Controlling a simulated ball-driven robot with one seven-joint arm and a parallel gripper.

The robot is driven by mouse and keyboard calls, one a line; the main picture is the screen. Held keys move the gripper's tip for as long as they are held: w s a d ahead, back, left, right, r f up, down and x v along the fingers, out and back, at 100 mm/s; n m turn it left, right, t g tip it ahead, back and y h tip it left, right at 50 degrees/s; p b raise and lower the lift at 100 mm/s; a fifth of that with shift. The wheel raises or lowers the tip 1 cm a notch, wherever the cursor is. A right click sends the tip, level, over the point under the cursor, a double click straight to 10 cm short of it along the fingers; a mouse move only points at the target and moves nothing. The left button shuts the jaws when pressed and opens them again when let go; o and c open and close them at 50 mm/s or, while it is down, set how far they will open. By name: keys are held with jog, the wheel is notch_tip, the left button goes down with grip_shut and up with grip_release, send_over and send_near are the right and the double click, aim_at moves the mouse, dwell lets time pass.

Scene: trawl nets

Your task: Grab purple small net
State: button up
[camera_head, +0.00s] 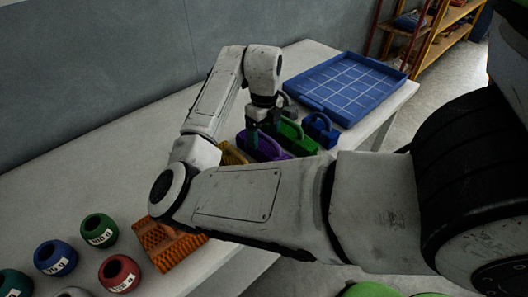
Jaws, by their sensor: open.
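The purple small net (272,149) is a purple block-like piece with a raised handle, lying on the table in a row of similar coloured pieces. My gripper (253,132) points down right at the left end of the purple piece, its dark fingers overlapping that end in the picture. The gripper is open. Whether the fingers touch or straddle the purple piece cannot be told. My arm hides part of the row's near side.
A green piece (297,137) and a blue piece (321,130) stand close on the right, a yellow one (232,155) on the left. A blue gridded tray (352,84) lies behind. Round weights (99,230) and an orange block (168,244) are front left. A grey wall runs behind.

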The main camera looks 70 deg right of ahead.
aim_at(265, 147)
notch_tip(265, 147, down, 7)
jog(key=shift+s+r, duration=0.1)
dwell(0.3)
jog(key=c, duration=1.2)
jog(key=shift+r, duration=0.1)
